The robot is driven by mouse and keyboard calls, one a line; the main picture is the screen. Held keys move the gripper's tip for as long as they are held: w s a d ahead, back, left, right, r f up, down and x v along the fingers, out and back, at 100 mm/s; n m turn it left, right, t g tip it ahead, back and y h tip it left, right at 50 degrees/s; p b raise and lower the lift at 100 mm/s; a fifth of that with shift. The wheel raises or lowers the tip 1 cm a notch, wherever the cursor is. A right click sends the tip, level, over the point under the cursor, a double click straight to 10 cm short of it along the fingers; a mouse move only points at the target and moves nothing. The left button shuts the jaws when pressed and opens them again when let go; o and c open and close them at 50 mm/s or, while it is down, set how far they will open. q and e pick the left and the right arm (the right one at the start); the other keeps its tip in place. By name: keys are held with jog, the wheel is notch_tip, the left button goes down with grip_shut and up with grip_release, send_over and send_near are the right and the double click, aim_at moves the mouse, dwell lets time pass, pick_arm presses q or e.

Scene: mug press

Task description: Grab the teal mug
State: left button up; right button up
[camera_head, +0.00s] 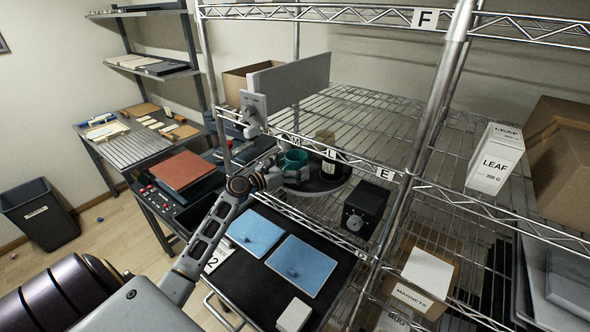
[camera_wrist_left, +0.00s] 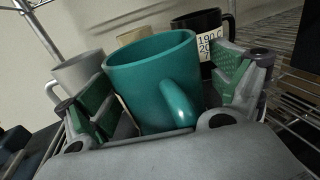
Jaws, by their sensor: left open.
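The teal mug (camera_wrist_left: 150,82) stands upright in the left wrist view, its handle toward the camera. It sits between the two green-padded fingers of my left gripper (camera_wrist_left: 165,100), which is open, with a finger on each side. Whether the pads touch the mug I cannot tell. In the head view the teal mug (camera_head: 294,160) shows on a dark round tray (camera_head: 325,186) on the wire shelf, partly hidden by my left gripper (camera_head: 272,176). My right gripper does not show.
A grey mug (camera_wrist_left: 80,72) stands left of the teal mug, and a black labelled mug (camera_wrist_left: 198,38) stands behind it. A black box with a knob (camera_head: 365,209) is to the right on the shelf. A shelf post (camera_head: 437,90) and rails border the space.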

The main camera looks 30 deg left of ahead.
aim_at(304, 153)
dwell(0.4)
pick_arm(q)
jog(key=c, duration=1.3)
jog(key=shift+r, duration=0.2)
jog(key=shift+c, duration=0.2)
jog(key=shift+r, duration=1.5)
jog(key=shift+s+a+r, duration=0.1)
jog(key=shift+s, duration=0.1)
jog(key=b+v, duration=0.2)
jog(key=v, duration=1.5)
jog(key=shift+s, duration=0.25)
jog(key=shift+a, duration=0.15)
